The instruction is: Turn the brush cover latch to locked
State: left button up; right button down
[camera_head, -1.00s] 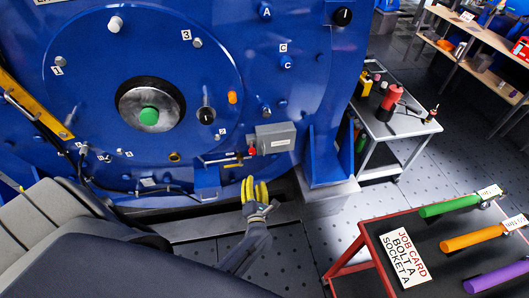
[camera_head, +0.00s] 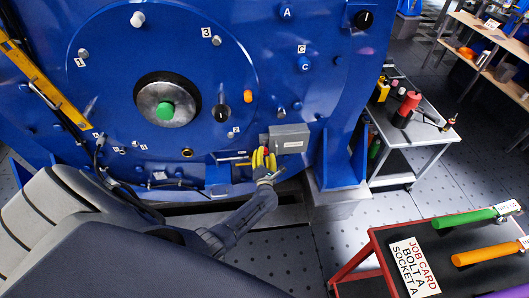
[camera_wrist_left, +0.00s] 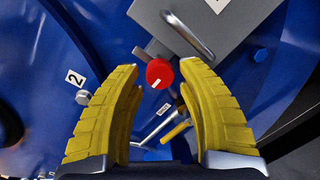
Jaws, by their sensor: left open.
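My left gripper (camera_head: 264,158) is open, with yellow fingers, just below and left of a grey box with a metal handle (camera_head: 290,138) on the blue motor face. In the left wrist view, a red round knob with a small white mark (camera_wrist_left: 159,73) shows between the open fingers (camera_wrist_left: 165,68), beside the grey box (camera_wrist_left: 228,25). It looks like the brush cover latch, on a short grey bar. I see no contact between it and the fingers. A small label, a silver rod and a yellow-handled piece (camera_wrist_left: 175,132) lie just below it.
Blue motor (camera_head: 290,70) fills the back, with a round plate and a green-centred hub (camera_head: 165,111). A red-framed cart (camera_head: 375,240) with coloured handles and a job card stands at front right. A grey trolley (camera_head: 415,135) stands behind it. Perforated floor lies between.

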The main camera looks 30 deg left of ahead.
pick_arm(q)
jog(key=shift+x, duration=0.9)
grip_shut()
